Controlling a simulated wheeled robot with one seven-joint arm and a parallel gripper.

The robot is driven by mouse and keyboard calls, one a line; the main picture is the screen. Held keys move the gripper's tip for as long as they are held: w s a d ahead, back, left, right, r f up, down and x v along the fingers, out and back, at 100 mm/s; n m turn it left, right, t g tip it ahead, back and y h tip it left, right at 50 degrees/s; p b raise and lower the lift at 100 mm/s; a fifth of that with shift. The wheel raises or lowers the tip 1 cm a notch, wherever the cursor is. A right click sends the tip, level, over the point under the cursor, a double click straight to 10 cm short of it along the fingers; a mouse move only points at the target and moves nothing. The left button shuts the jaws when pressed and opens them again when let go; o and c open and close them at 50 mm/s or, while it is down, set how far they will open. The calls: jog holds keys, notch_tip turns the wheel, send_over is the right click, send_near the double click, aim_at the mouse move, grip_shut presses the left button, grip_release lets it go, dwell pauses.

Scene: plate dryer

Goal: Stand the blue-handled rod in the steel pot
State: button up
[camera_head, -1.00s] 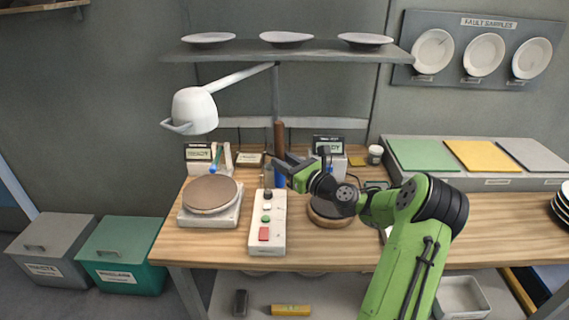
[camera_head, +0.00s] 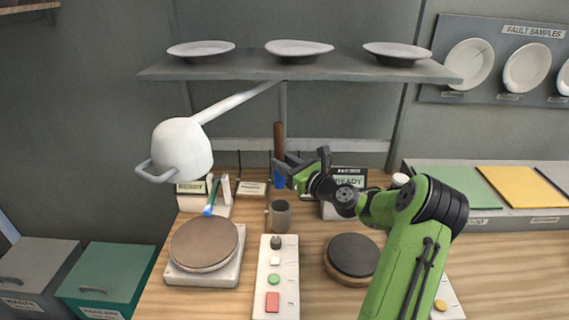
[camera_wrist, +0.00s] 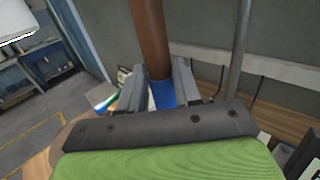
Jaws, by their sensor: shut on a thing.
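The rod, with a brown upper part (camera_head: 279,138) and a blue handle (camera_head: 280,180) below, stands upright in my gripper (camera_head: 288,170). In the wrist view my gripper (camera_wrist: 158,88) is shut on it, with the blue part (camera_wrist: 163,95) between the fingers and the brown shaft (camera_wrist: 149,35) rising above. The grey steel pot (camera_head: 281,218), with a handle on its left, stands on the bench. In the head view it appears just below the rod, apart from it. The pot is not seen in the wrist view.
A white control box (camera_head: 275,285) stands in front of the pot. A round plate stand (camera_head: 204,246) is left and a dark disc (camera_head: 352,256) right. A white lamp (camera_head: 182,148) and a shelf with plates (camera_head: 300,67) hang above. A thin blue stick (camera_head: 210,202) leans behind the stand.

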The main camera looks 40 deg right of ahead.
aim_at(283, 180)
jog(key=shift+f+b, duration=3.05)
jog(key=shift+b, duration=0.05)
notch_tip(283, 180, down, 7)
jog(key=b, duration=0.2)
jog(key=shift+r+b, duration=0.2)
jog(key=shift+b, duration=0.1)
jog(key=o, duration=1.2)
jog(key=shift+c, duration=0.2)
jog(key=s+d+p, duration=0.2)
jog(key=s, duration=1.3)
jog(key=shift+s+d+f, duration=0.15)
jog(key=shift+s, duration=0.1)
